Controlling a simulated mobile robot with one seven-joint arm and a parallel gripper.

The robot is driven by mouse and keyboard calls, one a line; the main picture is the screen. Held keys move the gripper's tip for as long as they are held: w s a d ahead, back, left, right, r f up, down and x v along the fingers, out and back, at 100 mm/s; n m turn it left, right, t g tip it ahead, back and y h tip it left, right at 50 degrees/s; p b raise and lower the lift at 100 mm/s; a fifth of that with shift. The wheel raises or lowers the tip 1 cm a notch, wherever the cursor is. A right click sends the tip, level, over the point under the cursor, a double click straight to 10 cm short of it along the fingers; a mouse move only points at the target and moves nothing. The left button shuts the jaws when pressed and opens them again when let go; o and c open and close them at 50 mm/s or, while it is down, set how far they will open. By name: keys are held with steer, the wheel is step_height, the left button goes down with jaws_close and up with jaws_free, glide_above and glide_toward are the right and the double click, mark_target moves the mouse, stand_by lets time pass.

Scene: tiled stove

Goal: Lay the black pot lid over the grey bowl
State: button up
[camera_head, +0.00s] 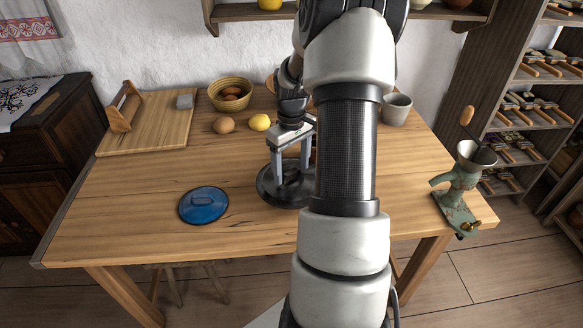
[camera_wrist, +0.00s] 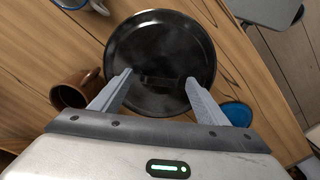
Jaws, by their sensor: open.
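The black pot lid (camera_head: 268,190) lies flat on the table, beneath my gripper (camera_head: 290,176). In the wrist view the lid (camera_wrist: 160,38) fills the middle, with its dark bar handle between the fingertips of my gripper (camera_wrist: 157,82). My gripper is open, with one finger on each side of the handle; I cannot tell whether the fingers touch it. A grey bowl-like vessel (camera_head: 397,110) stands upright at the back right of the table, just right of my arm, and appears uncovered.
A blue lid (camera_head: 203,204) lies left of the black one. A brown mug (camera_wrist: 76,90) stands beside the lid. An egg-like object (camera_head: 224,126), a lemon (camera_head: 260,122) and a basket (camera_head: 231,84) lie behind. A grinder (camera_head: 460,190) stands at the right edge. My arm hides the middle right.

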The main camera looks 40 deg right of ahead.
step_height(320, 180, up, 17)
steer(key=p, duration=0.2)
steer(key=shift+p, duration=0.3)
